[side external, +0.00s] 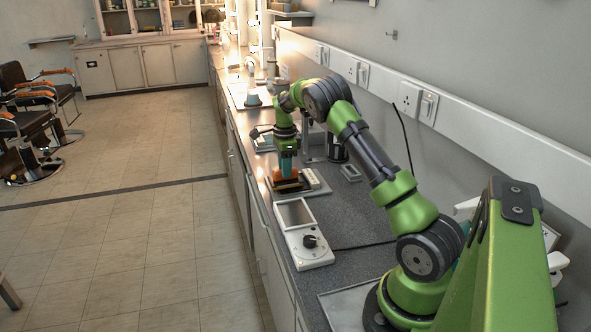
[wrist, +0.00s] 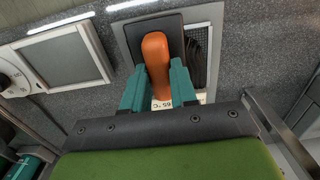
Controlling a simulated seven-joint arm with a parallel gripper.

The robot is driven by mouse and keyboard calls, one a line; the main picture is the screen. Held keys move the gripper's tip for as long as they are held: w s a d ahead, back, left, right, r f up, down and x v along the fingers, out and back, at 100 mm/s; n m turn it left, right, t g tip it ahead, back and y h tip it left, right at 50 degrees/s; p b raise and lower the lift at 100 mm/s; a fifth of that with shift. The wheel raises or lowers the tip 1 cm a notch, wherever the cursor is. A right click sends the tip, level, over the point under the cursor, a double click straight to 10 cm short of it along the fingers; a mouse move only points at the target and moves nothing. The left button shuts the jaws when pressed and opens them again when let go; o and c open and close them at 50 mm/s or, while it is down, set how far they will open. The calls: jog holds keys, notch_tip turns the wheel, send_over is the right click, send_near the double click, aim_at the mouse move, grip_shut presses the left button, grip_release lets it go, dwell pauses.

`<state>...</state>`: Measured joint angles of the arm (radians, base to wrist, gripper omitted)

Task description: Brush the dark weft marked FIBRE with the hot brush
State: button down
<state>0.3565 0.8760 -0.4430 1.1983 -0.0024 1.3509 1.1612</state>
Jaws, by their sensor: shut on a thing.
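My gripper (wrist: 157,90) has its teal fingers shut on the orange handle (wrist: 156,55) of what looks like the hot brush. The handle lies over a dark rectangular pad or stand (wrist: 135,42); I cannot tell whether it touches it. In the side external view my gripper (side external: 287,172) points down at the bench with the orange piece (side external: 287,184) at its tips. Dark strands (wrist: 193,55), possibly a weft, show beside the pad in the wrist view, partly hidden. No FIBRE mark is readable. A pale label (wrist: 163,104) reading about 65 °C shows between the fingers.
A white unit with a grey screen (side external: 294,213) and black knob (side external: 310,241) stands nearer on the bench. A pale strip (side external: 312,179) lies right of the gripper. Sockets (side external: 409,98) line the wall behind. Bare grey bench (side external: 345,215) lies right of the unit.

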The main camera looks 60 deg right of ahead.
jog(key=shift+w+a+f, duration=0.2)
jog(key=shift+w+a, duration=2.15)
jog(key=shift+r, duration=0.1)
jog(key=shift+r, duration=1.25)
notch_tip(320, 180, up, 4)
